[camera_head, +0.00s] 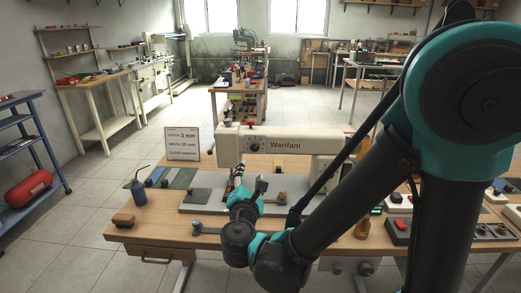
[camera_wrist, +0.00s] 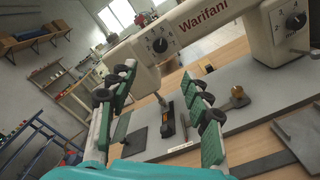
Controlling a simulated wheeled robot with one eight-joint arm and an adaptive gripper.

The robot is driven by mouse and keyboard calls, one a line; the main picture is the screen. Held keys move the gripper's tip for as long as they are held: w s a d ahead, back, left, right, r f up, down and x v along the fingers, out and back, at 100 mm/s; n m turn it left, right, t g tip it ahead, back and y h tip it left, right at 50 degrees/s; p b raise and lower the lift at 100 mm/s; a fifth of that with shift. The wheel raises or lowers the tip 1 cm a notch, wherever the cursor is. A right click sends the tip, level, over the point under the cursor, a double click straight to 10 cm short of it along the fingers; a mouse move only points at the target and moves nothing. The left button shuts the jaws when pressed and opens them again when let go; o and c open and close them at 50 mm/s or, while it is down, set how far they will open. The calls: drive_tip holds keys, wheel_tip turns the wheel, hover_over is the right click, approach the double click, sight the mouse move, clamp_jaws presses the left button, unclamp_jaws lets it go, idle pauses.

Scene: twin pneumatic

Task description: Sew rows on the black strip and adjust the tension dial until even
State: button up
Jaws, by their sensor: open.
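A cream sewing machine marked Warifani (camera_head: 290,144) stands on the wooden bench; its arm (camera_wrist: 205,42) crosses the top of the wrist view. A black numbered dial (camera_wrist: 160,45) is on the machine's head, also visible in the head view (camera_head: 255,147). A second black dial (camera_wrist: 296,21) is on its column. My gripper (camera_wrist: 158,92) is open and empty, its green, black-padded fingers either side of the needle area, below the head dial. In the head view it is partly hidden by my arm. A dark flat strip (camera_wrist: 268,163) lies in the foreground; I cannot tell whether it is the black strip.
A grey bed plate (camera_wrist: 230,120) carries a brass knob (camera_wrist: 237,96). A sign (camera_head: 183,143) reads stitch 3 mm, width 25 mm. A blue oil can (camera_head: 138,190) and brown block (camera_head: 123,220) stand at the bench's left. A red-buttoned switch box (camera_head: 397,230) is at right.

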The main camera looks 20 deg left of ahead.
sight(255, 148)
drive_tip(key=x, duration=1.6)
drive_tip(key=shift+w, duration=0.2)
drive_tip(key=shift+d, duration=0.1)
clamp_jaws()
drive_tip(key=shift+m, duration=0.3)
drive_tip(key=m, duration=0.3)
drive_tip(key=shift+m, duration=2)
drive_tip(key=shift+f, duration=0.1)
